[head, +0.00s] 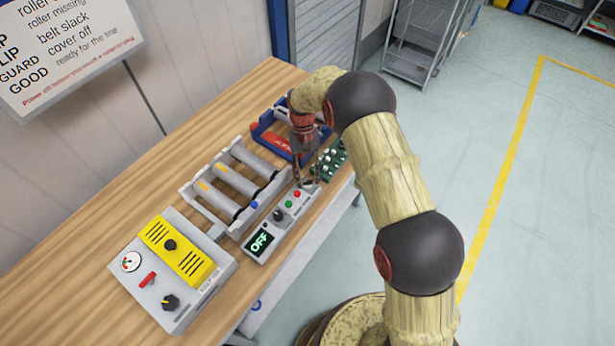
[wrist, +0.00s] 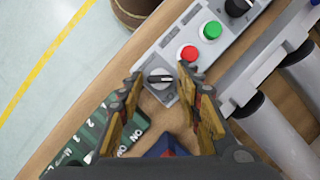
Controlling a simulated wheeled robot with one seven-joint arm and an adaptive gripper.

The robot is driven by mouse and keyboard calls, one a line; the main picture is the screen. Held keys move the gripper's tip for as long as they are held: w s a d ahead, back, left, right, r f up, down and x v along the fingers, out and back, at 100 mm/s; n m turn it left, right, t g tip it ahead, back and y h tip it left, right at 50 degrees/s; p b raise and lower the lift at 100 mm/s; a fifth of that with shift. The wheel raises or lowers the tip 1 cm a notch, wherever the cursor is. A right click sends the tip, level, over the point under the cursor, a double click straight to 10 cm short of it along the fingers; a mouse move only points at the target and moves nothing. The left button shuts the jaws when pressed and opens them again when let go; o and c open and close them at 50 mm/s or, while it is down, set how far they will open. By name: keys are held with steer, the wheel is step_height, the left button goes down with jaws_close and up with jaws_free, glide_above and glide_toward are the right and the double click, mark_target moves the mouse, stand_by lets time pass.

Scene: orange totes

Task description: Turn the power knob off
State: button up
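A narrow grey control box (head: 262,245) lies on the wooden bench, with a lit display (head: 261,242) reading OFF at its near end. It has a black knob (head: 279,215), a green button and a red button. At its far end is a small grey knob (wrist: 160,78) with a dark pointer, turned to the right in the wrist view. My gripper (wrist: 159,76) is open, its fingertips on either side of this small knob with gaps showing. In the head view my gripper (head: 308,178) points down at that end. The labels are too small to read, so I cannot tell which knob is power.
A roller frame (head: 222,190) stands beside the box. A green switch block (head: 330,160) and a blue tray (head: 262,137) are close to my gripper. A grey panel with a yellow cover (head: 178,248) sits at the near left. The floor right of the bench is open.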

steer(key=shift+o, duration=0.8)
steer(key=v, duration=1.2)
